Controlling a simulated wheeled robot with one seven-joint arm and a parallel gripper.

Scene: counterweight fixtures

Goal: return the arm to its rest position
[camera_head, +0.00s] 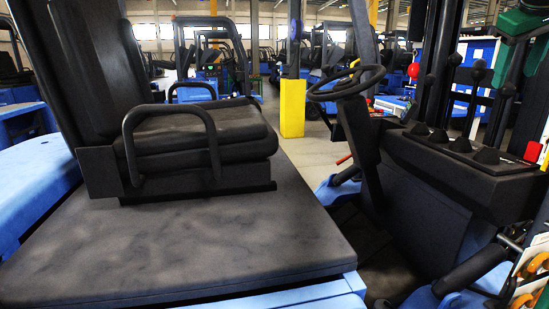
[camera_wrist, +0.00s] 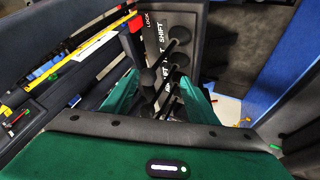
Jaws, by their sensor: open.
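My gripper (camera_wrist: 161,94) has a green body along the bottom of the wrist view, with two teal fingers spread apart. Its jaws are open. Several black levers with round knobs (camera_wrist: 180,33) show beyond and between the fingers. I cannot tell whether a finger touches a lever, and nothing is clearly held. In the head view, green parts of my gripper show at the upper right, above the lever console (camera_head: 450,170). The fingertips are not clear there.
A forklift seat (camera_head: 195,135) on a dark cover (camera_head: 180,245) fills the left. A steering wheel (camera_head: 346,85) stands left of the levers. A label plate reading LOCK and SHIFT (camera_wrist: 155,45) lies beside the levers. A yellow post (camera_head: 292,108) and other forklifts stand behind.

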